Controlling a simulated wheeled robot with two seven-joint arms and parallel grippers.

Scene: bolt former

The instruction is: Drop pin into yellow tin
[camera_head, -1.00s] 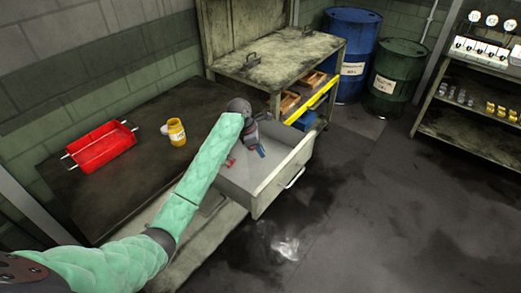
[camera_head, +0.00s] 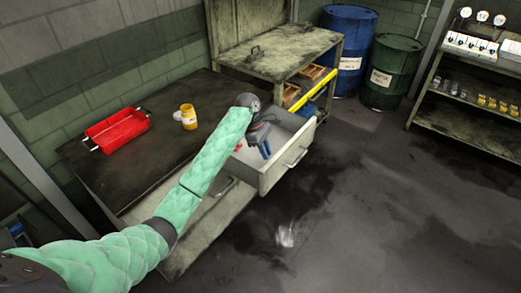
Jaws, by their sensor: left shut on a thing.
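The yellow tin (camera_head: 188,118) stands upright on the dark bench top, left of the open drawer (camera_head: 291,157). A small pale round piece, perhaps its lid, lies beside it. My left gripper (camera_head: 264,149) is over the open drawer, right of the tin and well apart from it. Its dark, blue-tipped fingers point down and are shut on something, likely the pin. The held thing is too small and hidden to make out. A small red item (camera_head: 239,148) shows in the drawer, partly behind my arm. My right gripper is not in view.
A red tray (camera_head: 117,130) sits on the bench left of the tin. A worn cabinet (camera_head: 285,50) with wooden boxes and a yellow-edged shelf stands behind the drawer. Blue and green drums stand at the back. The bench between tray and tin is clear.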

